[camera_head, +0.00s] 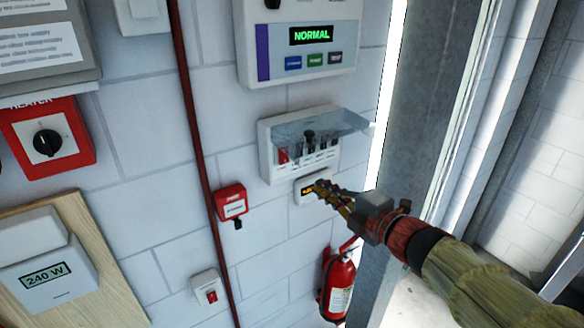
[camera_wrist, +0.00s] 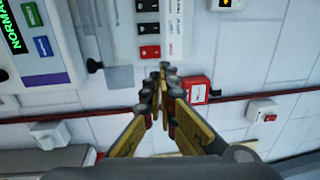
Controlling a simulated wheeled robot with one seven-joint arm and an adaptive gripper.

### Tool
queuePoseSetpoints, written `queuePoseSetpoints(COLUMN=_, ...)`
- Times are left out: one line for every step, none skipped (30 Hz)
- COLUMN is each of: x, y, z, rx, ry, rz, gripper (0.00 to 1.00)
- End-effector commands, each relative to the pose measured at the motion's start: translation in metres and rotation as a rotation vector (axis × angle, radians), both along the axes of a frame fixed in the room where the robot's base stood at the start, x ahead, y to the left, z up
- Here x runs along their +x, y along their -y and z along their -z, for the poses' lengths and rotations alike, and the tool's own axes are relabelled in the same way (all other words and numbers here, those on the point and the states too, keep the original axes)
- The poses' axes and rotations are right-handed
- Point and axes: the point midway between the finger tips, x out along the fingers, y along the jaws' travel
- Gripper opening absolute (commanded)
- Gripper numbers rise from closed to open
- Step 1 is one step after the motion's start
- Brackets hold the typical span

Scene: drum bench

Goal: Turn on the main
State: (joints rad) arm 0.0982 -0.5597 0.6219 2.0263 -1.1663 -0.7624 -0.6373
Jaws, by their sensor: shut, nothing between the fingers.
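The switch box (camera_head: 265,150) is on the white block wall with its clear cover (camera_head: 325,125) raised. It holds a row of several black switches and one red switch (camera_head: 283,156) at the left end. In the wrist view, the box's white face (camera_wrist: 177,30) is at the top, with the red switch (camera_wrist: 149,52) nearest my fingers. My gripper (camera_head: 322,188) is shut and empty, in front of the wall just below the box. In the wrist view, its fingertips (camera_wrist: 162,72) meet just below the red switch, with no clear contact. I cannot read the switch positions.
A small amber-display box (camera_head: 300,197) sits partly behind my fingers. A red call box (camera_head: 232,202), red pipe (camera_head: 190,100) and NORMAL panel (camera_head: 280,75) are nearby. A fire extinguisher (camera_head: 338,285) hangs below; a grey steel post (camera_head: 425,100) stands right.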

Motion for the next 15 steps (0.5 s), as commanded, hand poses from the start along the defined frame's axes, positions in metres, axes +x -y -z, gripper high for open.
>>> queuePoseSetpoints(x=0.0, y=0.0, z=0.0, rx=0.0, ry=0.0, rz=0.0, gripper=0.0)
queuePoseSetpoints(x=0.001, y=-0.001, z=0.0, rx=0.001, ry=-0.001, rz=0.0, gripper=0.0)
queuePoseSetpoints(x=0.002, y=-0.001, z=0.0, rx=0.001, ry=-0.001, rz=0.0, gripper=0.0)
queuePoseSetpoints(x=0.004, y=-0.003, z=0.0, rx=0.001, ry=-0.001, rz=-0.001, gripper=0.0)
queuePoseSetpoints(x=0.006, y=-0.004, z=0.0, rx=0.002, ry=-0.001, rz=-0.001, gripper=0.0)
queuePoseSetpoints(x=0.009, y=-0.006, z=0.001, rx=0.003, ry=-0.002, rz=-0.001, gripper=0.0)
queuePoseSetpoints(x=0.012, y=-0.009, z=0.002, rx=0.002, ry=-0.003, rz=-0.001, gripper=0.0)
queuePoseSetpoints(x=0.016, y=-0.011, z=0.002, rx=0.001, ry=-0.003, rz=-0.001, gripper=0.0)
queuePoseSetpoints(x=0.021, y=-0.015, z=0.003, rx=0.002, ry=-0.003, rz=-0.002, gripper=0.0)
queuePoseSetpoints(x=0.025, y=-0.018, z=0.004, rx=0.002, ry=-0.004, rz=-0.002, gripper=0.0)
queuePoseSetpoints(x=0.03, y=-0.021, z=0.005, rx=0.002, ry=-0.004, rz=-0.002, gripper=0.0)
queuePoseSetpoints(x=0.037, y=-0.026, z=0.005, rx=0.002, ry=-0.003, rz=-0.002, gripper=0.0)
queuePoseSetpoints(x=0.041, y=-0.029, z=0.006, rx=0.002, ry=-0.004, rz=-0.002, gripper=0.0)
queuePoseSetpoints(x=0.047, y=-0.032, z=0.007, rx=0.002, ry=-0.004, rz=-0.001, gripper=0.0)
queuePoseSetpoints(x=0.053, y=-0.037, z=0.008, rx=0.002, ry=-0.004, rz=-0.002, gripper=0.0)
